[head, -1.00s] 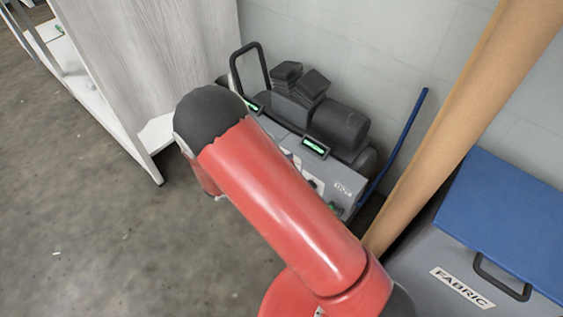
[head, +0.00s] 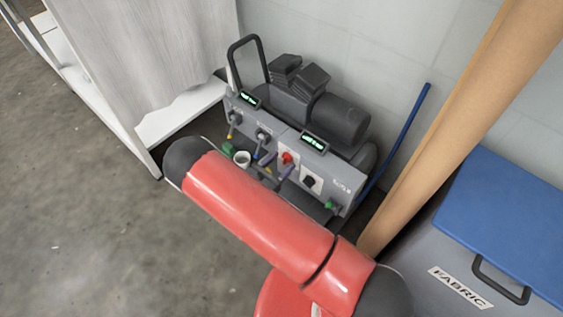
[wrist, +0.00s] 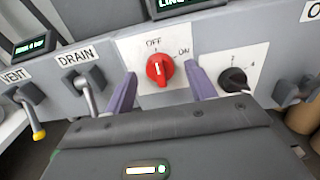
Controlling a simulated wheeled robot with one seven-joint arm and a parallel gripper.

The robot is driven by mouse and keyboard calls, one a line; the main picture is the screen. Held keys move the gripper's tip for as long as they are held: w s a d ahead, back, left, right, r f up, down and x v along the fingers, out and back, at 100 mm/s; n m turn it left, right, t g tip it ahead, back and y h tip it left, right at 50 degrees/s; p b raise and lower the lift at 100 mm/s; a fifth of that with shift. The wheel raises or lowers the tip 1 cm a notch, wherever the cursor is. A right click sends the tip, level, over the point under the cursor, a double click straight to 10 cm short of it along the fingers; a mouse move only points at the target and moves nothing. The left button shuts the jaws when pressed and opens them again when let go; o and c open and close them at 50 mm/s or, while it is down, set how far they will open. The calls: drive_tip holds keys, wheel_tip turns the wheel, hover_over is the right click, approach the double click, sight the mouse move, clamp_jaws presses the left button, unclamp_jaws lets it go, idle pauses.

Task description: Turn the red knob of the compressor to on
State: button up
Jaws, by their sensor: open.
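The compressor (head: 318,170) stands against the wall, a grey panel with a dark motor on top. Its red knob (wrist: 160,70) sits on a white plate lettered OFF above and ON at upper right. The knob's white mark points up, towards OFF. The knob also shows in the head view (head: 287,158). My gripper (wrist: 160,76) is open and faces the panel, with one purple finger at the left and one at the right of the knob. The fingers look apart from the knob; how deep their tips reach is hard to tell.
A black knob (wrist: 234,80) is right of the red one. The DRAIN lever (wrist: 88,98) and yellow-tipped VENT lever (wrist: 34,122) are left. A cardboard tube (head: 465,125) and blue-lidded FABRIC bin (head: 515,225) stand right, a white cabinet (head: 150,60) left.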

drive_tip(key=shift+w+d, duration=0.25)
drive_tip(key=c, duration=1)
